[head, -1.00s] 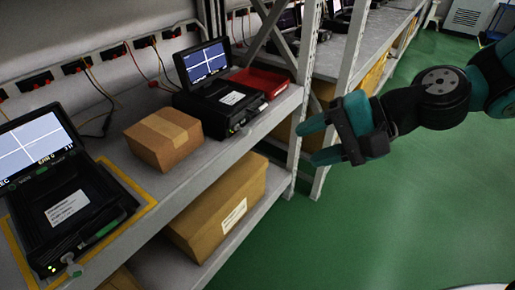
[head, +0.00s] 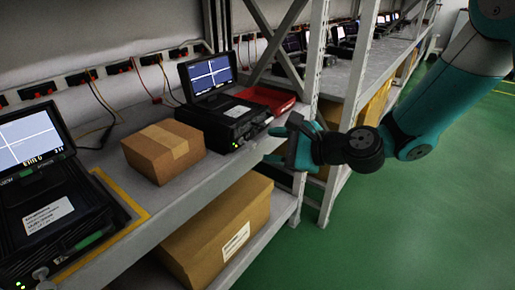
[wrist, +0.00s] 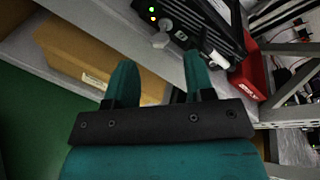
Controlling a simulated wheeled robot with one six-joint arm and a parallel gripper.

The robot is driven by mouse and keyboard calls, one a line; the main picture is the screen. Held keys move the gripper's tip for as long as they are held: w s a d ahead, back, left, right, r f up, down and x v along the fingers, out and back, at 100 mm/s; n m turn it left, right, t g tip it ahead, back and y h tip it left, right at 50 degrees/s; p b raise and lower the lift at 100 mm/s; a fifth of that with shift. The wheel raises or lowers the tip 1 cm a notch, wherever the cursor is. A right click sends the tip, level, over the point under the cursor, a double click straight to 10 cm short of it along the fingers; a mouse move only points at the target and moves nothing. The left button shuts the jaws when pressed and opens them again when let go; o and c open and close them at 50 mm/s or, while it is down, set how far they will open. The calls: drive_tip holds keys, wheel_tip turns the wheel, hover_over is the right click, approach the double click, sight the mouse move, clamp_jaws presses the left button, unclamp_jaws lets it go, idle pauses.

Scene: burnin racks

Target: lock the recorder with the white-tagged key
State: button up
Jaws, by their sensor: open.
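A black recorder (head: 225,105) with a lit screen stands on the shelf near the red tray. Its front edge, with small lights, shows at the top of the wrist view (wrist: 182,22). A grey key-like piece (wrist: 161,40) sticks out of that front; a small pale piece (wrist: 218,60) lies further right along it. I cannot tell which is the white tag. A second recorder (head: 50,205) stands at the near left inside yellow tape, with a grey piece (head: 40,273) at its front. My gripper (head: 280,142) is open and empty, just off the shelf edge by the farther recorder.
A small cardboard box (head: 163,152) sits between the recorders. The red tray (head: 265,98) is beyond the farther recorder, near a grey rack post (head: 313,70). A larger box (head: 215,235) is on the lower shelf. Green floor (head: 410,230) is open at the right.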

sight(254, 145)
drive_tip(key=shift+b+x, duration=0.3)
drive_tip(key=shift+x, duration=2.1)
clamp_jaws()
